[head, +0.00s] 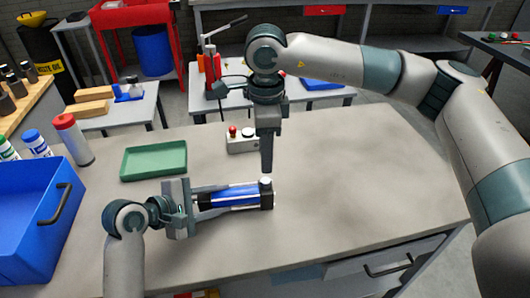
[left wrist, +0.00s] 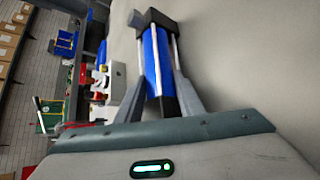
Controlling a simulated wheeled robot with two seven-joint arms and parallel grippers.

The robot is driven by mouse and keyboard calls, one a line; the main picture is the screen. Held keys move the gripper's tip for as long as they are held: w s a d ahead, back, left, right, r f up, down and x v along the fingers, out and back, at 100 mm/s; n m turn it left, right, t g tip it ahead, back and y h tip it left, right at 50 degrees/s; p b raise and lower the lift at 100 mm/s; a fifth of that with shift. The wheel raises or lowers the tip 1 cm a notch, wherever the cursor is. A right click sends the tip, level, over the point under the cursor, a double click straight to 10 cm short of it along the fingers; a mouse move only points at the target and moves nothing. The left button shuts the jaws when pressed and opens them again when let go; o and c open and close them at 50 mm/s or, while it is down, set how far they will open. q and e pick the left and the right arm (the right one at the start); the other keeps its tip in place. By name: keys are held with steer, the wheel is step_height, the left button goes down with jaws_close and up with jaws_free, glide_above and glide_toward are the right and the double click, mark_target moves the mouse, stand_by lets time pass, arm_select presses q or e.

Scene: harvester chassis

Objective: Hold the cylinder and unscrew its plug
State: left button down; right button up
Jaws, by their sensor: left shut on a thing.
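The cylinder (head: 228,194) lies on its side at the bench, blue with silver rods and black ends. It also shows in the left wrist view (left wrist: 153,58). My left gripper (head: 220,197) is shut on its body from the left, one finger on each side; the fingers also show in the left wrist view (left wrist: 161,90). The pale plug (head: 265,182) stands up from the cylinder's right end; it is a grey block in the left wrist view (left wrist: 136,19). My right gripper (head: 267,168) points straight down just above the plug. Its finger gap and any contact are unclear.
A green tray (head: 154,161) lies behind the left gripper. A control box with a red button (head: 240,139) stands behind the cylinder. A blue bin (head: 30,220) and several bottles (head: 73,140) stand at the left. The bench's right half (head: 360,170) is clear.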

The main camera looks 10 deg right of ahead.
mark_target(266, 180)
steer(key=m, duration=1.4)
steer(key=shift+m, duration=0.3)
steer(key=m, duration=1.5)
steer(key=shift+f, duration=0.15)
steer(key=shift+f, duration=3.9)
